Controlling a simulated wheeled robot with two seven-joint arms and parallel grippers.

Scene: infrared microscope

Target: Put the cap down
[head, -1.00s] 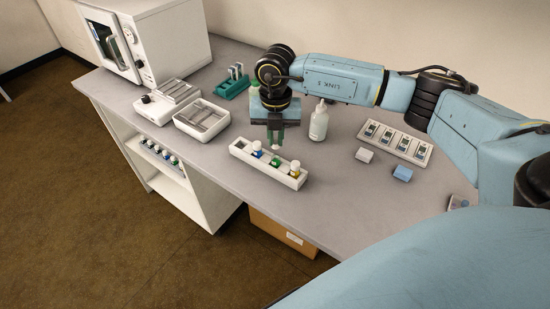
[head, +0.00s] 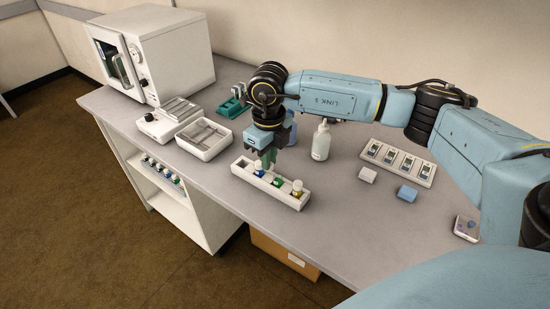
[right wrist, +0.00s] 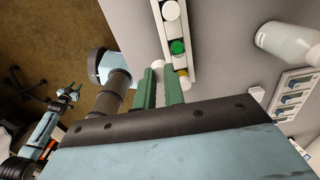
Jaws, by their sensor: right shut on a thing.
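My right gripper (head: 267,160) hangs over the white vial rack (head: 240,171) with its green fingers pointing down. It is shut on a small white cap (right wrist: 160,75), mostly hidden between the fingers. The rack holds a blue vial (head: 259,170) and a yellow vial (head: 297,189), both white-topped, with a green vial (head: 277,181) between them. The green vial shows a green top without a white cap, also in the right wrist view (right wrist: 177,47). The left gripper (right wrist: 70,92) shows small at the left of the right wrist view; its fingers are too small to judge.
A white squeeze bottle (head: 321,142) stands behind the rack. A white tray (head: 205,152) is left of it. Bench between rack and blocks is clear.

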